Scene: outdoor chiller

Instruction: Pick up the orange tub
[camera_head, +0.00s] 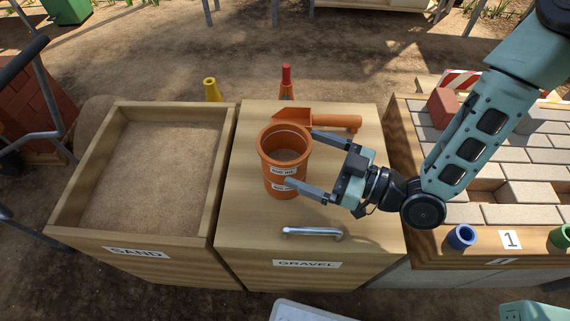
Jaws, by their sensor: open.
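The orange tub (288,179) stands upright on the closed wooden lid of the box labelled GRAVEL (238,213). It has a wide rim, an open top and two white labels on its side. My gripper (299,160) comes in from the right with its jaws open. One finger reaches to the far right side of the tub near the rim, the other to its near side by the labels. The fingertips look very close to the tub; I cannot tell whether they touch it.
A metal handle (312,232) is on the lid in front. A box of sand (150,165) stands left. A paving frame (515,246) with bricks and small coloured cups, one blue (461,237), is right.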

